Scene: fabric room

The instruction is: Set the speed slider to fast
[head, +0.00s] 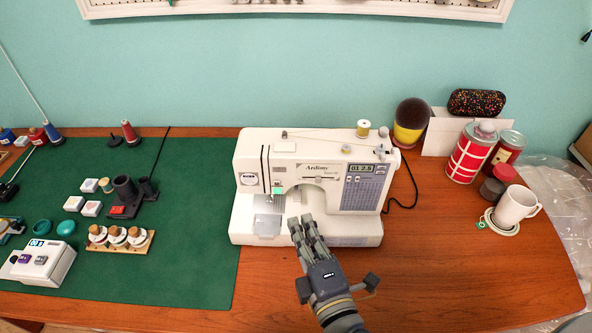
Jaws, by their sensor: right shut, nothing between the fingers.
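The white sewing machine (334,150) stands on the wooden table. A slider (319,178) shows as a thin dark line with a small knob near its middle, on the front of the machine's upper arm. Its markings are too small to read. My right gripper (305,222) is shut and empty. Its fingertips are over the front part of the machine's base, below the slider in the picture and apart from it. My left gripper is not in view.
A green mat (190,240) with spools, wooden holders and small devices lies at the left. The table right of my right gripper is clear.

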